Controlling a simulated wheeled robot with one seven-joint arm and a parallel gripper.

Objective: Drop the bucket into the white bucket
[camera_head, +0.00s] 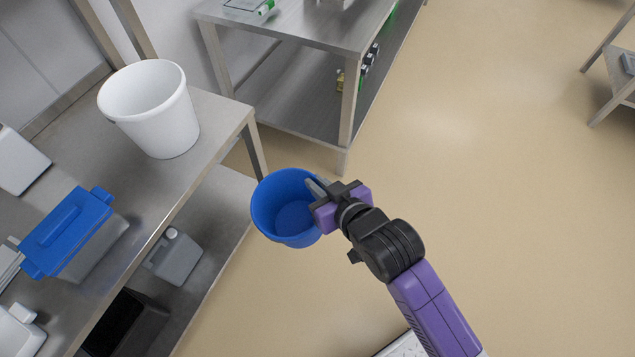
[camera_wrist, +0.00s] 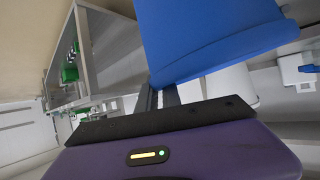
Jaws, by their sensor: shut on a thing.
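A blue bucket (camera_head: 280,232) hangs upright in the air to the right of the steel table in the head view. My gripper (camera_head: 318,190) is shut on its right rim. In the wrist view the blue bucket (camera_wrist: 215,35) fills the upper right, and my gripper (camera_wrist: 165,97) meets its edge. The white bucket (camera_head: 165,120) stands upright on the steel table, up and left of the blue one, with its mouth open. Its inside looks empty from here. It also shows in the wrist view (camera_wrist: 232,84), partly hidden behind the blue bucket.
The steel table (camera_head: 206,120) also bears a blue-lidded container (camera_head: 68,232) and white containers at its left. A grey jug (camera_head: 174,257) stands on its lower shelf. A second steel table (camera_head: 300,24) stands at the back.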

